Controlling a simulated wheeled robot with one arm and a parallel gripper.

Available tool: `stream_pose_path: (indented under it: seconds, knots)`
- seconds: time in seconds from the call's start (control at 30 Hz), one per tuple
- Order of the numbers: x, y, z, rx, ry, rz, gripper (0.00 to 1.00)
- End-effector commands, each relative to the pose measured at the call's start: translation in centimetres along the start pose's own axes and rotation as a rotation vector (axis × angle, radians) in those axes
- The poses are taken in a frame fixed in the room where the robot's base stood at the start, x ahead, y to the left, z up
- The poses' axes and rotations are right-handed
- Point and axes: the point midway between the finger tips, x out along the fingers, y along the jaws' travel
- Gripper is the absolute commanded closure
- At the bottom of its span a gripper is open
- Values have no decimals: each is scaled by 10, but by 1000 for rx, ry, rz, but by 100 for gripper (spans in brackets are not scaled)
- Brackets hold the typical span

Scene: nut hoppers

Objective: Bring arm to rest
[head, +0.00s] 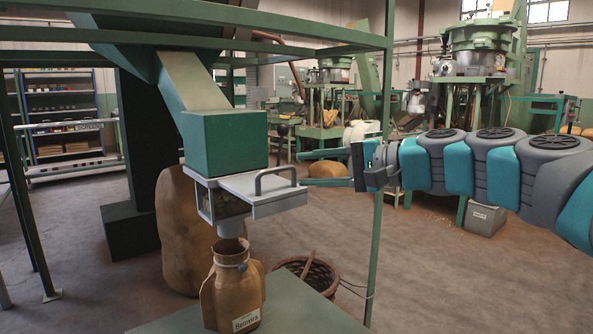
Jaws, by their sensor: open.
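My arm reaches in from the right with its teal and grey links roughly level. My gripper (306,169) is open and points left, with its two green fingers apart and nothing visible between them. Its fingertips are close to the right end of the grey metal slide (262,194) with a bar handle (274,178), under the green hopper outlet (224,143). Whether the fingertips touch it I cannot tell.
A tan sack (233,285) with a paper label stands upright under the spout on a green table (290,308). A green frame post (377,215) rises near my gripper. A wicker basket (318,273) sits on the floor behind. Open floor lies to the right.

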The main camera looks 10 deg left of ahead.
Motion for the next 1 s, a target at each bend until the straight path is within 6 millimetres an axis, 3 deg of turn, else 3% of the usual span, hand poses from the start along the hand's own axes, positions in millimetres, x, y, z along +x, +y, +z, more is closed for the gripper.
stream_pose_path:
  seconds: [0.37,0.47,0.57,0.77,0.87,1.0]
  knots:
    - [-4,1,1,-1,0,3,55]
    - [-2,12,9,-14,-5,38,55]
    - [0,46,30,-48,-19,140,55]
    - [-18,164,86,-148,-64,476,55]
    - [-44,224,111,-190,-90,650,55]
    - [-93,302,142,-228,-132,887,55]
